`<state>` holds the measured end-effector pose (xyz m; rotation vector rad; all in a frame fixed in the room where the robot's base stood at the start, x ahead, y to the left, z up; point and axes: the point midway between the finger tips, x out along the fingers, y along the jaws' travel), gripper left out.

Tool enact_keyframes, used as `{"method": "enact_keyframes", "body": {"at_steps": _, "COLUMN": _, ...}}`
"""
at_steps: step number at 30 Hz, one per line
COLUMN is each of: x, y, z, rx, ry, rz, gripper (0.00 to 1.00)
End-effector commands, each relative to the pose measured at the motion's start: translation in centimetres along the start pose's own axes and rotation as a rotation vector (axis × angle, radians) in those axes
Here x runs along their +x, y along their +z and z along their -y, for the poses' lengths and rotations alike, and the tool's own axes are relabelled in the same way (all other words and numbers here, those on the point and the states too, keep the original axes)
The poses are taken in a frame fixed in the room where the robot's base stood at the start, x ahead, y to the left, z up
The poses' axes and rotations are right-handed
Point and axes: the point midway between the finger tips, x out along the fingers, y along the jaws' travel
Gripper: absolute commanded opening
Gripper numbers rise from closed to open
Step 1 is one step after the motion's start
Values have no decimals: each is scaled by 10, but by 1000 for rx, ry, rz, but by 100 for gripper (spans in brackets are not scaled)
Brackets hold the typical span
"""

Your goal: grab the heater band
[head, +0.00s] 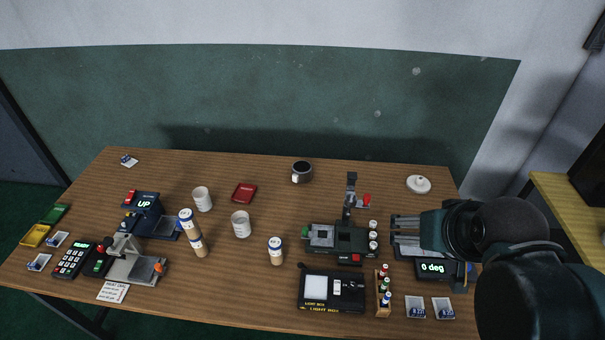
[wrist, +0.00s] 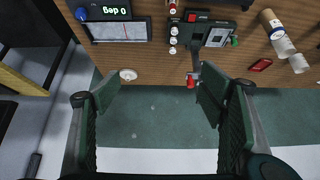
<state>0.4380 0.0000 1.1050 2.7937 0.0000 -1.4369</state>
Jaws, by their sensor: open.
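A short grey ring with a dark open middle and a pale block on its side, which looks like the heater band (head: 301,172), stands near the back middle of the table (head: 330,168). I cannot make it out in the wrist view. My gripper (head: 396,236) is at the right of the table in the head view, to the right of the band and nearer the front, well apart from it. In the wrist view my gripper (wrist: 148,98) has its two fingers wide apart with nothing between them.
A black device (head: 340,239) with an upright post stands between my gripper and the table's middle. A display unit (head: 432,268) reading "0 deg" is by my gripper. A white round piece (head: 418,184) lies at back right.

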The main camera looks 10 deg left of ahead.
Motion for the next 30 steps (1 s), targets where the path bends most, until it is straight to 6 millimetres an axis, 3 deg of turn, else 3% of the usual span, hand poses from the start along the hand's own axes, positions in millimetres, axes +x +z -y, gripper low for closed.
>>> {"method": "enact_keyframes", "body": {"at_steps": 20, "x": 1, "y": -5, "z": 1, "rx": -25, "ry": -1, "rz": 4, "gripper": 68}}
{"method": "enact_keyframes", "body": {"at_steps": 30, "x": 8, "y": -42, "z": 10, "rx": -208, "ry": -3, "rz": 30, "gripper": 68}}
